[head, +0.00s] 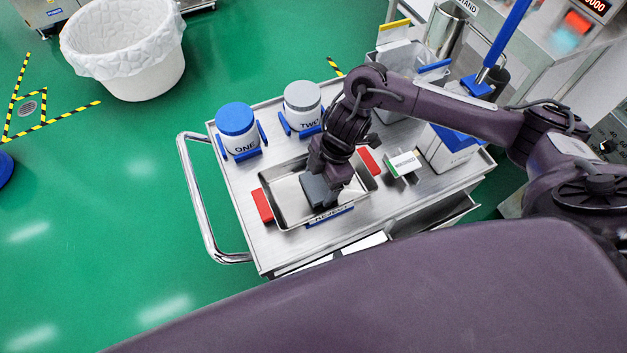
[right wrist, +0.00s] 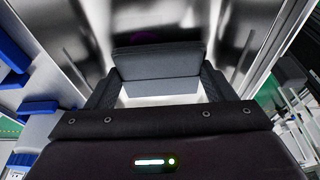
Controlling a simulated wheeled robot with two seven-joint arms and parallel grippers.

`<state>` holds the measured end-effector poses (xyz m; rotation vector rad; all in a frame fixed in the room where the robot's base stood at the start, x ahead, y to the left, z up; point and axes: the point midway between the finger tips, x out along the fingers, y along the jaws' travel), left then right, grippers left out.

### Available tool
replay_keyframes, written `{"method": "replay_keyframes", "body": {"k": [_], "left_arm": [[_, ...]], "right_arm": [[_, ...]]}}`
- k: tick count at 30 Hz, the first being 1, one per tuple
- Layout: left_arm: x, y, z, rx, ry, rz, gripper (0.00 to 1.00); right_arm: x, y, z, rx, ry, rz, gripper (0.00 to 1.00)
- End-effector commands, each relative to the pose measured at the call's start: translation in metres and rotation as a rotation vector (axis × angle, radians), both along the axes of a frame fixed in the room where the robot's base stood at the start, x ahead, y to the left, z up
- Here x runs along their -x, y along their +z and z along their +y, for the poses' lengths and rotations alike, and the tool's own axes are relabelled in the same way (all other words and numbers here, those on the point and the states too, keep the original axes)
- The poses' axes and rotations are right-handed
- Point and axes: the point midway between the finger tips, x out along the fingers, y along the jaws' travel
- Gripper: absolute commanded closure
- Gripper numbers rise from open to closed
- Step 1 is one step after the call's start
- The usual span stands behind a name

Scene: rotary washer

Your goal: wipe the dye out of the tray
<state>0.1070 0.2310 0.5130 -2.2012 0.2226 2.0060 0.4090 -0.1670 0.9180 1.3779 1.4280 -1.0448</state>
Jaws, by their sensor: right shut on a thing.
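The steel tray (head: 286,200) with red end handles lies on the cart top in the head view. Its bare metal also shows in the right wrist view (right wrist: 232,35). My right gripper (head: 322,186) reaches down into the tray, shut on a dark grey block-like wiper (right wrist: 157,62). The wiper is low in the tray; whether it touches the floor I cannot tell. A small dark purple patch (right wrist: 150,37) shows beyond the wiper, dye or a reflection. The gripper hides part of the tray floor. My left gripper is not in view.
On the steel cart (head: 236,186) stand a blue-lidded jar ONE (head: 237,130) and a grey-lidded jar TWO (head: 303,107) behind the tray. A small labelled card (head: 404,165) is right of it. A lined white bin (head: 125,50) stands on the floor.

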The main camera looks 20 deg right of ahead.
Motion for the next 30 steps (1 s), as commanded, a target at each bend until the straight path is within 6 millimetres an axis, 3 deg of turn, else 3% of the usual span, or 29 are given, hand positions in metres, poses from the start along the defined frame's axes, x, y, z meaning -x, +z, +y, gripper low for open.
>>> {"method": "replay_keyframes", "body": {"k": [30], "left_arm": [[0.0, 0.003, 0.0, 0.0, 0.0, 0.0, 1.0]], "right_arm": [[-0.001, 0.002, -0.032, 0.001, -0.002, 0.001, 0.42]]}}
